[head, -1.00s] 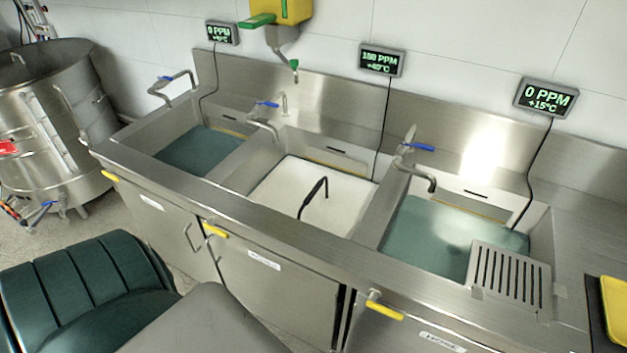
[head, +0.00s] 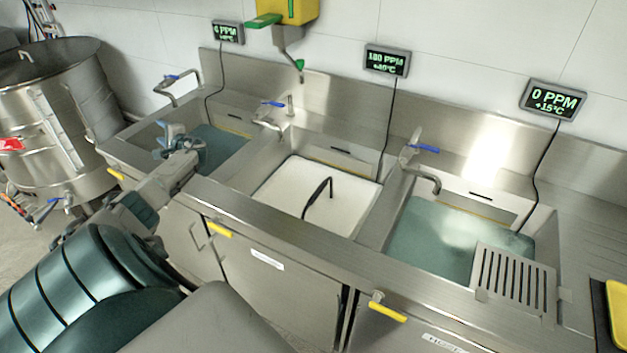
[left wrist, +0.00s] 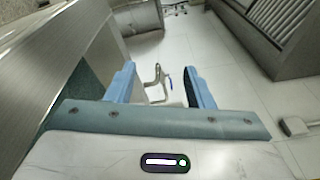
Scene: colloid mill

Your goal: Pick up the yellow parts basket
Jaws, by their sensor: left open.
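My left gripper (head: 165,142) is over the left sink near its front left, empty, with its fingers apart. The left wrist view shows its two blue fingers (left wrist: 162,88) open with nothing between them. No whole yellow basket shows. A yellow object (head: 617,308), cut off by the right edge of the head view, lies on a dark tray; I cannot tell if it is the basket. A dark bent handle (head: 318,198) sticks up from the white surface in the middle sink; what it belongs to is hidden. My right gripper is not in view.
Three sinks stand in a row: left (head: 222,146), white-filled middle (head: 285,190) and right (head: 430,240), with a slotted plate (head: 513,275) at its right. Taps (head: 270,125) and a yellow dispenser (head: 300,10) are behind. A steel drum (head: 45,125) stands far left.

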